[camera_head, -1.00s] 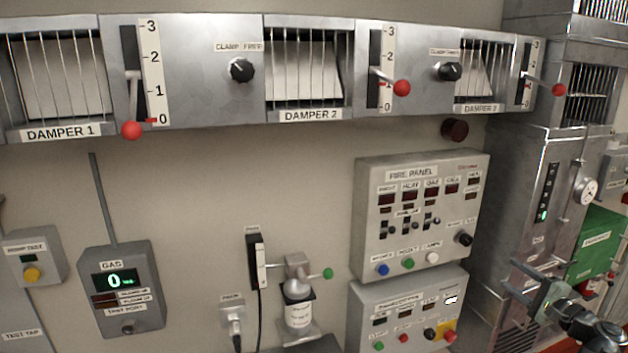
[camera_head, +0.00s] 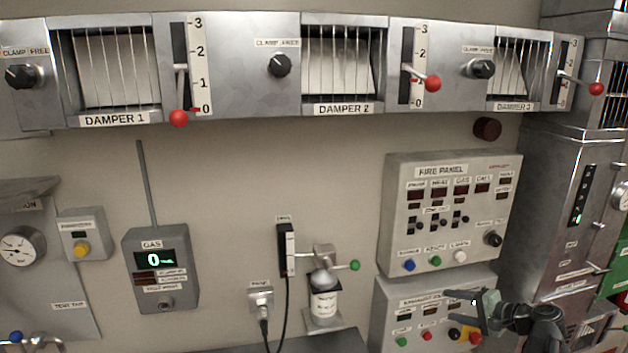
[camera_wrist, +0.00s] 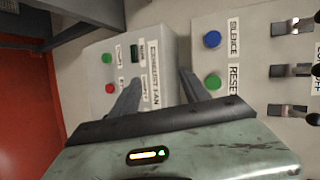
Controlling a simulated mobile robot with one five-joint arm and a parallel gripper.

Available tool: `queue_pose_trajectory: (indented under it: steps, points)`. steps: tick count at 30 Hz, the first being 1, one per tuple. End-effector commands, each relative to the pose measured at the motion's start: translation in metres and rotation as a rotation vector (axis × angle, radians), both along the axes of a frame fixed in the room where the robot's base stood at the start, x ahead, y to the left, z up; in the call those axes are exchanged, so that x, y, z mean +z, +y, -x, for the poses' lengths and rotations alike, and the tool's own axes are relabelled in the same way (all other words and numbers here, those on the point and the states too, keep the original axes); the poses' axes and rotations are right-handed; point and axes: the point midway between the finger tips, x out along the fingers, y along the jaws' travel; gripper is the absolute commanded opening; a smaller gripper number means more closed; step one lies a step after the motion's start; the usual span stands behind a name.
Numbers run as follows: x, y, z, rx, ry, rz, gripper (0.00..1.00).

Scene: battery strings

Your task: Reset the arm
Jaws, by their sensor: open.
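My gripper (camera_head: 462,298) is at the lower right of the head view, in front of the lower control box. It is open and empty, with its two fingers apart and pointing left. In the wrist view my gripper (camera_wrist: 160,88) has its fingers spread before the exhaust fan box (camera_wrist: 100,70) and the fire panel (camera_wrist: 212,70), which look turned sideways. A green button labelled RESET (camera_wrist: 212,82) and a blue SILENCE button (camera_wrist: 212,39) show on the panel there. I cannot tell whether the fingers touch anything.
Three dampers with red-knobbed levers (camera_head: 179,118) run along the top. The fire panel (camera_head: 450,170) hangs above the exhaust fan box (camera_head: 385,300). A gas meter (camera_head: 160,270) and a bottle with a green-knobbed lever (camera_head: 324,300) are at lower left and middle. A metal cabinet (camera_head: 555,200) stands right.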

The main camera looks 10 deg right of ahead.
Motion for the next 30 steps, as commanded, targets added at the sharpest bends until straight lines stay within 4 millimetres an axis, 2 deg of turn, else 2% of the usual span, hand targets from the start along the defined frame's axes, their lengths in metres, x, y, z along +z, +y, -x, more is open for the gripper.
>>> queue_pose_trajectory:
  steps: [1, 4, 6, 9, 12, 15, 18, 30]
  points:
    - [-0.018, 0.038, -0.008, 0.079, 0.05, 0.05, 0.54]
    - [-0.059, 0.117, -0.012, 0.267, 0.178, 0.195, 0.54]
    - [-0.089, 0.171, -0.006, 0.412, 0.271, 0.323, 0.54]
    - [-0.123, 0.235, 0.012, 0.61, 0.393, 0.52, 0.54]
    - [-0.146, 0.279, 0.034, 0.777, 0.488, 0.714, 0.54]
    - [-0.156, 0.306, 0.05, 0.892, 0.553, 0.876, 0.54]
    - [-0.159, 0.318, 0.059, 0.954, 0.59, 0.978, 0.54]
    - [-0.16, 0.319, 0.063, 0.978, 0.61, 1.028, 0.54]
